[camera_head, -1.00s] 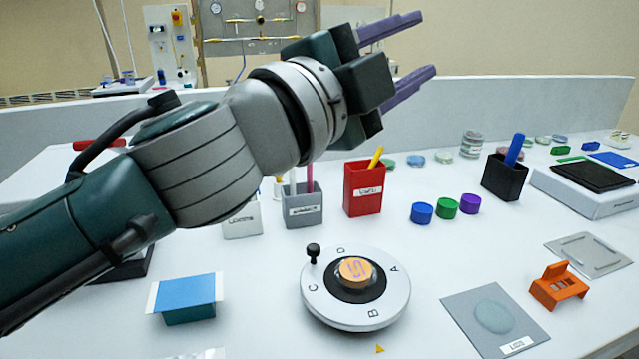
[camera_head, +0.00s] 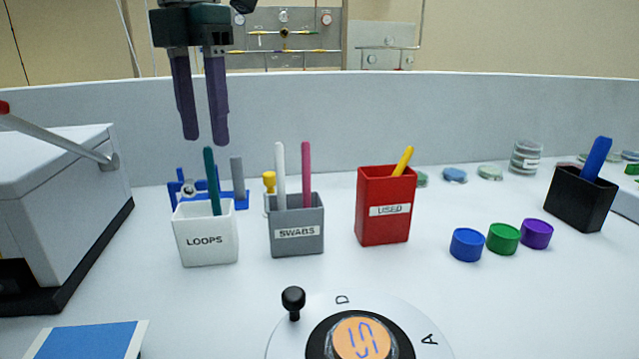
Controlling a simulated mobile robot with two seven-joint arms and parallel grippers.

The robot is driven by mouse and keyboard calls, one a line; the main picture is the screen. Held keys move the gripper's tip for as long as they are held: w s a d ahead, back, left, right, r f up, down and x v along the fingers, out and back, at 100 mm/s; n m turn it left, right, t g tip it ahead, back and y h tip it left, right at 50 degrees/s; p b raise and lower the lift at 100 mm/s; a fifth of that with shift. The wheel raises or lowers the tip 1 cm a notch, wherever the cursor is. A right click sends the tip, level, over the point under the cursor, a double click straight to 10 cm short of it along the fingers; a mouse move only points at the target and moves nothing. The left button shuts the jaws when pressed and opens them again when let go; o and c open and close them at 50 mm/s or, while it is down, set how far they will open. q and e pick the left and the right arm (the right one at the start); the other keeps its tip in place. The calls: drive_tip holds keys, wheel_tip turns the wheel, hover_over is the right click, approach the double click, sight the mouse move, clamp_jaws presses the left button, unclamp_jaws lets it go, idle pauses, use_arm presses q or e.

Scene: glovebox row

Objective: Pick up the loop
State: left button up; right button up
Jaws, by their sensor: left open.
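A white holder labelled LOOPS (camera_head: 205,245) stands on the bench at left of centre. One dark teal stick, the loop (camera_head: 212,182), stands upright in it; its lower end is hidden inside the holder. My left gripper (camera_head: 205,142) hangs from the top of the head view with its two purple fingers pointing down. It is open and empty, and in the picture its fingertips are just above the loop's top. My right gripper is not in view.
A grey SWABS holder (camera_head: 297,240) with a white and a pink stick stands right of the LOOPS holder. A red USED holder (camera_head: 384,225) is farther right. A blue rack (camera_head: 238,195) is behind. A white box-like device (camera_head: 55,200) stands left. A round turntable (camera_head: 285,330) lies in front.

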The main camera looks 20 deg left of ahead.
sight(210, 173)
use_arm(q)
drive_tip(key=f, duration=0.6)
drive_tip(key=shift+s+d+f, duration=0.1)
drive_tip(key=shift+s+f, duration=0.15)
drive_tip(key=shift+f, duration=0.15)
clamp_jaws()
